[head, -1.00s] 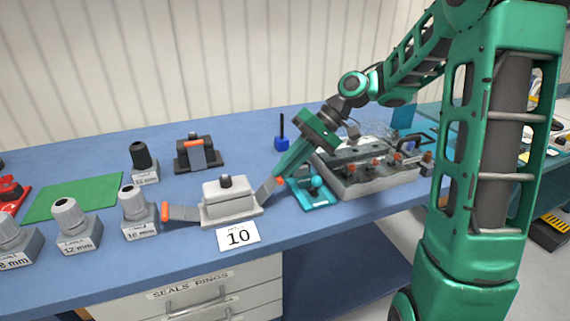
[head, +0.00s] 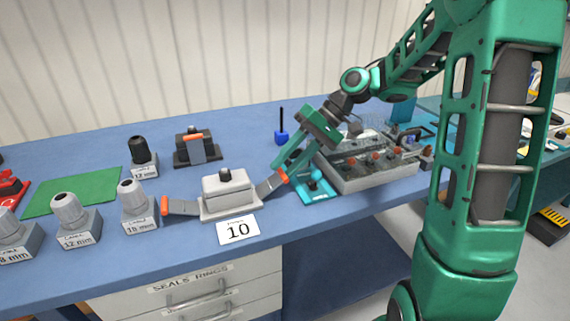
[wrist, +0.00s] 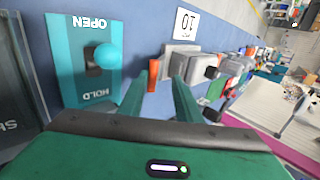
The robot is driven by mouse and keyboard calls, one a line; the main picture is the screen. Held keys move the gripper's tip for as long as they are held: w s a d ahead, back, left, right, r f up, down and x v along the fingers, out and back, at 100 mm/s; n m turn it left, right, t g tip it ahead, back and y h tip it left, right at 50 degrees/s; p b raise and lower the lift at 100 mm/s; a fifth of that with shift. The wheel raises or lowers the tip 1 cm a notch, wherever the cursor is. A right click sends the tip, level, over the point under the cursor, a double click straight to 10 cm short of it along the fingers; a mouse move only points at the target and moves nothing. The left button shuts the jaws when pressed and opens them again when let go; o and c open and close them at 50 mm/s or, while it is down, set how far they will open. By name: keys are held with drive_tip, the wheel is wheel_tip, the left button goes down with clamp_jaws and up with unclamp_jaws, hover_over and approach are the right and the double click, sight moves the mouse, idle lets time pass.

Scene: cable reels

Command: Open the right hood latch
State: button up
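The pale grey hood (head: 226,187) with a dark knob sits near the bench's front edge, behind a card reading 10. Its right latch (head: 269,186) is a grey lever with an orange tip, tilted outward and up from the hood's right side. Its left latch (head: 180,208) lies splayed out to the left. My gripper (head: 281,168) is right at the right latch's orange tip, with its fingers apart. In the wrist view the orange tip (wrist: 153,74) shows just ahead of and between the spread fingers (wrist: 158,88); I cannot tell whether they touch it.
A teal plate (head: 313,190) with a ball-topped lever marked OPEN and HOLD lies just right of the latch. A grey tray (head: 375,178) with fittings stands further right. Cable glands (head: 135,203) stand left. A dark hood with an orange-tipped latch (head: 197,148) stands behind.

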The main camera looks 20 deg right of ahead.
drive_tip(key=shift+r, duration=0.1)
drive_tip(key=v, duration=1)
drive_tip(key=shift+d+r, duration=0.15)
drive_tip(key=shift+d, duration=0.15)
